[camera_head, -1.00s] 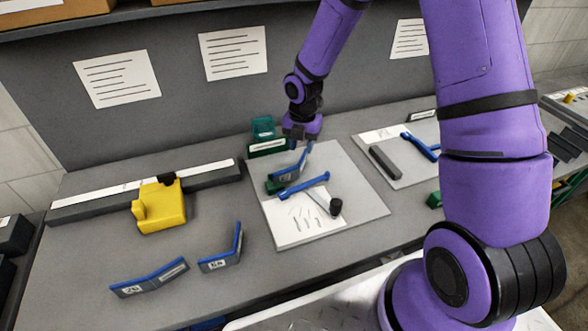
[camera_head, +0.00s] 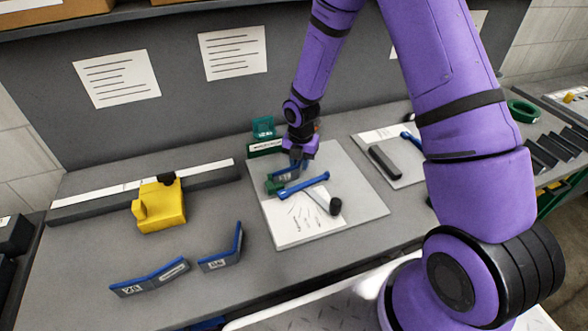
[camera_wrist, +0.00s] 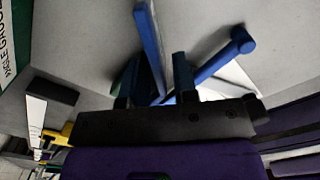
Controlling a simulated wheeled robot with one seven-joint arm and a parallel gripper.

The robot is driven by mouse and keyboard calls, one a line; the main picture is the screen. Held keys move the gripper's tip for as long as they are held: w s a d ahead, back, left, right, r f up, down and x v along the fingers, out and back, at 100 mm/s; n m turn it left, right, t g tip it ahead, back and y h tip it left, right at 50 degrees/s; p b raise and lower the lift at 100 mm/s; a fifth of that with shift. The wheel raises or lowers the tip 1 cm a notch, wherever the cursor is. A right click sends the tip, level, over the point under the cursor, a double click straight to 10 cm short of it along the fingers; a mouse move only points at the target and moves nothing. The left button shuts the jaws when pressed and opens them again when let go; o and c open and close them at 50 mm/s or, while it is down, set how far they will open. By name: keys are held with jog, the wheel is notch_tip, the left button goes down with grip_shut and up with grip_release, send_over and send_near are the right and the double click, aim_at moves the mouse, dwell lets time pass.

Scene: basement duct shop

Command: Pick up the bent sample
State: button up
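A bent sample (camera_head: 286,173), a dark angled piece with a blue edge, stands on a green block (camera_head: 273,187) on the grey board (camera_head: 350,208). My gripper (camera_head: 298,163) points down at its far end. In the wrist view the sample's blue strip (camera_wrist: 148,40) runs between the two fingers (camera_wrist: 155,84), with a visible gap beside it. The fingers look open around the sample, and the lower part of the sample is hidden. Two more bent samples with white labels (camera_head: 150,279) (camera_head: 222,254) stand at the front left of the bench.
A green holder (camera_head: 263,128) stands behind. A yellow block (camera_head: 160,207) sits at the long rail (camera_head: 90,208) on the left. The bench between the samples and board is clear.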

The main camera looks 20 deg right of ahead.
grip_shut()
jog(key=shift+r, duration=0.1)
